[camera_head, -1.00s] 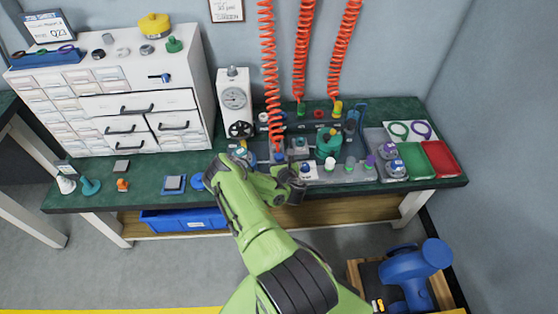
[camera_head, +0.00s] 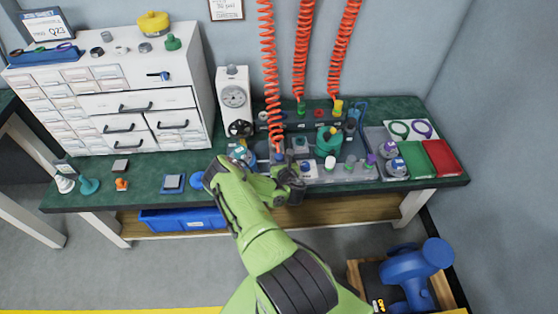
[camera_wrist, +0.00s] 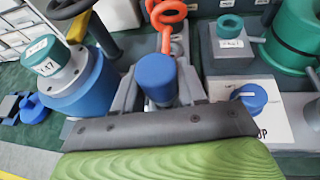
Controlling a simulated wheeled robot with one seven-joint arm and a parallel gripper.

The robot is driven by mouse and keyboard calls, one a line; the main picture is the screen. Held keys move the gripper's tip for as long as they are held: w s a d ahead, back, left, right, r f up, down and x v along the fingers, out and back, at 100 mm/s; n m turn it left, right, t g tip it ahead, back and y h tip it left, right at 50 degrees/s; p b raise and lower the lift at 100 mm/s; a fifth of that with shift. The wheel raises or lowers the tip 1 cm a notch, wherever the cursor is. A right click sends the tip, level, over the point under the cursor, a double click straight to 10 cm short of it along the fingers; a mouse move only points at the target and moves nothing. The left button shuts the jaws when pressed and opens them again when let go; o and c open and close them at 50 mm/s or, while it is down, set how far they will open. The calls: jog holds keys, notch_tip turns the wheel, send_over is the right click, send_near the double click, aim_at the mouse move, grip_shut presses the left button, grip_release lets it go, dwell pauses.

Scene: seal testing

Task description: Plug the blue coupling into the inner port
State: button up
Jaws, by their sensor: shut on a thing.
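The blue coupling (camera_wrist: 156,78) stands upright between the grey fingers of my gripper (camera_wrist: 158,92) in the wrist view. An orange coiled hose (camera_wrist: 166,22) rises behind it. In the head view the blue coupling (camera_head: 279,156) shows small at the lower end of the left orange hose (camera_head: 270,75). My gripper (camera_head: 286,172) is low over the front of the bench there, shut on the coupling. The coupling's lower end is hidden by my gripper, so I cannot tell what it touches. I cannot pick out the inner port for certain.
A blue cylinder with a tagged top (camera_wrist: 85,85) stands close at left in the wrist view. A blue knob (camera_wrist: 250,96) on a white plate is at right. A green vessel (camera_head: 327,142) and red tray (camera_head: 440,158) stand farther right. Two more hoses end in green (camera_head: 300,111) and yellow (camera_head: 338,107) couplings.

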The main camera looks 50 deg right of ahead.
jog(key=shift+f+b, duration=0.95)
jog(key=shift+f, duration=0.1)
jog(key=o, duration=1.2)
jog(key=shift+s+r, duration=0.1)
jog(key=v, duration=1.5)
jog(key=shift+s+a+r, duration=0.15)
jog(key=shift+a+r, duration=0.05)
